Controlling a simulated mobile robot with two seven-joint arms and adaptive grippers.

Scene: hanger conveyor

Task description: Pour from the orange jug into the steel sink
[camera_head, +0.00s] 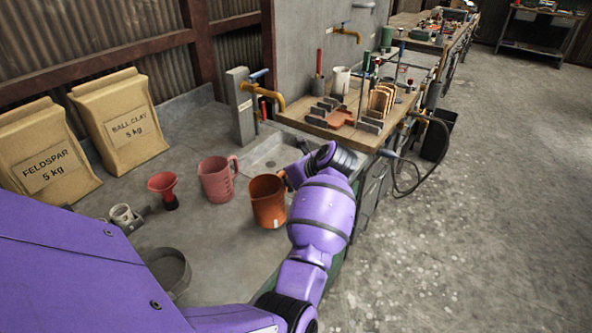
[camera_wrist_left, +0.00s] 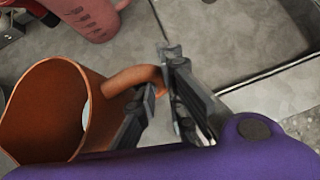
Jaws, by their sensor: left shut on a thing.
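The orange jug (camera_head: 268,203) is upright, near the counter's front edge; I cannot tell whether its base touches the counter. My left gripper (camera_head: 287,179) is shut on its handle from the right side, partly hidden behind my purple wrist. The left wrist view shows the fingers (camera_wrist_left: 158,95) closed around the jug's handle (camera_wrist_left: 132,76), with the jug's open mouth (camera_wrist_left: 55,105) to the left. The steel sink (camera_head: 262,160) is set into the counter just behind and right of the jug, partly covered by my arm. Its basin also shows in the left wrist view (camera_wrist_left: 245,35). My right gripper is out of view.
A pink jug (camera_head: 216,181) stands just left of the orange jug, with a red funnel (camera_head: 163,188) and a small cup (camera_head: 122,214) farther left. A brass tap (camera_head: 266,94) rises behind the sink. A wooden board (camera_head: 345,128) with pottery is to the right.

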